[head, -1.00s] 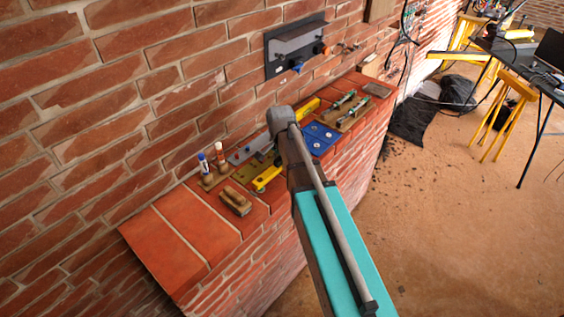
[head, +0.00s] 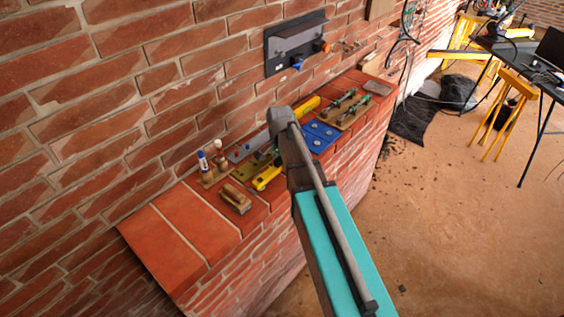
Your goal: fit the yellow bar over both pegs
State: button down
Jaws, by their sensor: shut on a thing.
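A yellow bar (head: 267,178) shows on the brick ledge, left of my arm, beside an olive plate (head: 246,169). Its far part is hidden behind my arm. My arm crosses the middle of the head view and covers my gripper, so its fingers and what they hold cannot be made out. I cannot pick out the two pegs for certain. A blue plate (head: 319,137) with small pale round spots lies on the ledge right of my arm.
Left of the arm are a wooden block (head: 235,200), a blue-and-white stick (head: 203,161) and a grey strip (head: 248,147). Another yellow piece (head: 307,106) lies near the wall. Right is a wooden board with green-handled tools (head: 349,108). A dark bracket (head: 296,46) hangs above. The near ledge is clear.

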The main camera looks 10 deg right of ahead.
jog(key=shift+f+b, duration=0.5)
dwell(0.5)
dwell(0.3)
jog(key=shift+c, duration=1.3)
grip_release()
jog(key=shift+o, duration=0.2)
jog(key=shift+o, duration=1)
jog(key=shift+r, duration=0.15)
jog(key=shift+r+p, duration=3.4)
jog(key=shift+p, duration=0.1)
